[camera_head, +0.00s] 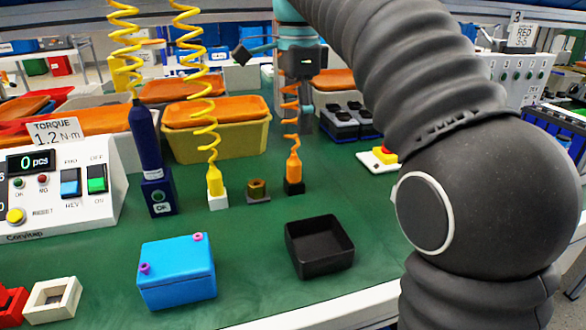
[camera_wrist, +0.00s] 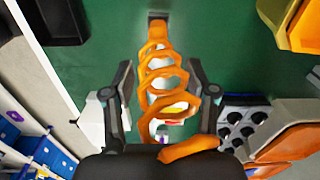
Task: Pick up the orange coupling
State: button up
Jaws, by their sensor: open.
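The orange coupling (camera_head: 294,168) stands upright in a small black holder (camera_head: 294,187) on the green bench, with an orange coil (camera_head: 290,105) rising above it. In the wrist view the coupling (camera_wrist: 158,32) is at the top, and its coil (camera_wrist: 160,80) runs down between my fingers. My gripper (camera_wrist: 164,92) is open, with one finger on each side of the coil and nothing clamped. The coupling lies beyond the fingertips in that view. In the head view my gripper is partly seen near the top of the coil, and its fingertips are hard to make out.
A yellow coupling (camera_head: 214,181), a dark blue screwdriver (camera_head: 148,150) and a brass nut (camera_head: 257,189) stand to the left. A black tray (camera_head: 320,246) and a blue box (camera_head: 177,270) are in front. Yellow bins (camera_head: 232,143) stand behind. Green bench is clear around the black tray.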

aim_at(294, 154)
notch_tip(294, 154, down, 4)
jog(key=shift+s+f+b, duration=0.1)
jog(key=shift+b, duration=0.2)
jog(key=shift+s+a+f+b, duration=0.1)
jog(key=shift+f+b, duration=0.05)
jog(key=shift+f, duration=0.75)
jog(key=shift+s+a+f+b, duration=0.1)
jog(key=shift+a+f+b, duration=0.1)
jog(key=shift+f, duration=0.7)
jog(key=shift+a+f+b, duration=0.1)
jog(key=shift+f+b, duration=0.05)
jog(key=shift+f, duration=0.75)
grip_shut()
